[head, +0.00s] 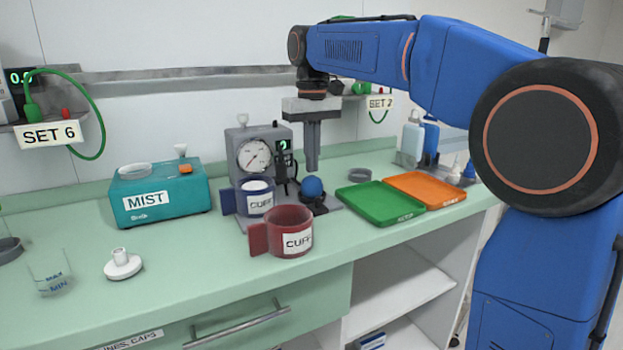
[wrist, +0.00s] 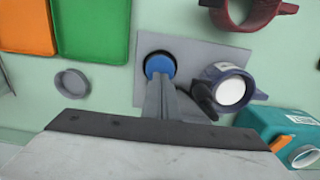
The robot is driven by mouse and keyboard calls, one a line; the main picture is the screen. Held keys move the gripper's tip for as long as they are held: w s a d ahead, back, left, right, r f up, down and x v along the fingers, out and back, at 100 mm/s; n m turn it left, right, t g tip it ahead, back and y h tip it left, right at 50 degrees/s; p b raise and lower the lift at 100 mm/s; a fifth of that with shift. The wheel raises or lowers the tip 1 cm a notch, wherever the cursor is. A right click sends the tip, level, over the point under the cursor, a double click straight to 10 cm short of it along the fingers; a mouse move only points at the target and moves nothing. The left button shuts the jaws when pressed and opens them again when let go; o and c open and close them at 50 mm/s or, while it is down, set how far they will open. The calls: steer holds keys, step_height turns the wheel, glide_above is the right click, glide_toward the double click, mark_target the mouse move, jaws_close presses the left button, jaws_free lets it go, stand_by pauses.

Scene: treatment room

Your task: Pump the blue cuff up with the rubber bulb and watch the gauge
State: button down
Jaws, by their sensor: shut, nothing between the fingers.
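The blue rubber bulb (head: 312,187) sits on the grey base plate to the right of the cuff. It shows in the wrist view (wrist: 160,64), just beyond my fingertips. My gripper (head: 312,168) is shut and empty, pointing down above the bulb. I cannot tell whether the fingertips touch it.
A red cuff (head: 289,233) stands in front of the blue one. Green (head: 380,204) and orange (head: 427,188) trays lie to the right, with a grey ring (head: 360,175) behind. A teal MIST box (head: 160,193) stands left. The front left counter holds a clear cup (head: 50,272) and white cap (head: 122,264).

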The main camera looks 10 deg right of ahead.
mark_target(312, 177)
steer(key=shift+f, duration=0.15)
steer(key=shift+f, duration=1)
steer(key=shift+r, duration=1.1)
steer(key=shift+f, duration=0.1)
stand_by(0.8)
stand_by(0.5)
stand_by(1.3)
stand_by(1.3)
step_height(312, 177, up, 7)
stand_by(0.8)
